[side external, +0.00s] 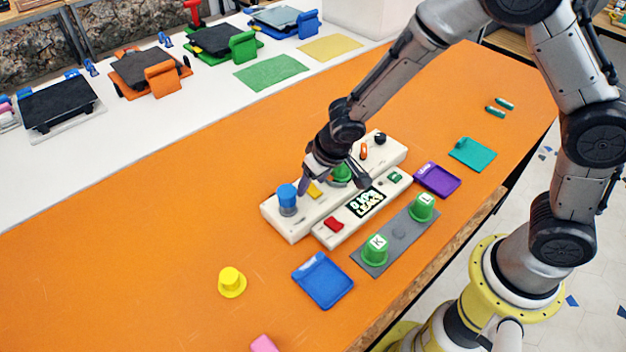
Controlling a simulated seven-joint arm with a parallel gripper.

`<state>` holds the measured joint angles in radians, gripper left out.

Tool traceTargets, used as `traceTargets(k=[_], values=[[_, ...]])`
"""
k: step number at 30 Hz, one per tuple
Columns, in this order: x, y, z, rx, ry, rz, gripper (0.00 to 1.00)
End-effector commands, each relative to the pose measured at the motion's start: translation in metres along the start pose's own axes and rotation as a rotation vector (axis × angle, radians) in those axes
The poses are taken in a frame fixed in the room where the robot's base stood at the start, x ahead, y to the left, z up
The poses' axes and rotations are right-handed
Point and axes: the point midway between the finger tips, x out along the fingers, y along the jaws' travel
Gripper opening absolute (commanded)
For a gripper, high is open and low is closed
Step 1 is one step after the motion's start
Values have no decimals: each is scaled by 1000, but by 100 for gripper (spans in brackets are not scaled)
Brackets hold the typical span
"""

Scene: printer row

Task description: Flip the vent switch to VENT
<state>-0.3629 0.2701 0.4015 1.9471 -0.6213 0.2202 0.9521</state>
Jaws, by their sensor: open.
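A long white panel (328,213) lies on the orange table, carrying a blue knob-topped post (287,197), a yellow part (314,190), a green part (341,174), an orange lever (364,150) and a black knob (380,138). A smaller white unit (347,224) in front has a red button (334,223), a lit display (366,203) and a green switch (394,177). I cannot read which control is the vent switch. My gripper (328,185) is open over the panel's middle, near the yellow and green parts. It partly hides them; contact cannot be told.
Green pieces marked K (375,250) and L (423,207) stand on a grey strip (399,235). A blue tray (323,281), purple tray (437,179), teal mat (472,154) and yellow piece (231,282) lie nearby. The table's left is clear. Printers line the white back counter (185,115).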

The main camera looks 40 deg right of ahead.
Motion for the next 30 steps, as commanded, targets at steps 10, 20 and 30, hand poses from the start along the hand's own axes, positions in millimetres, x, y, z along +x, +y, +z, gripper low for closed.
traceTargets(k=[10,20,30], values=[[-38,-1,-1,0,6,-2,60],[-108,0,-1,0,5,-2,60],[-138,0,0,0,1,-1,60]])
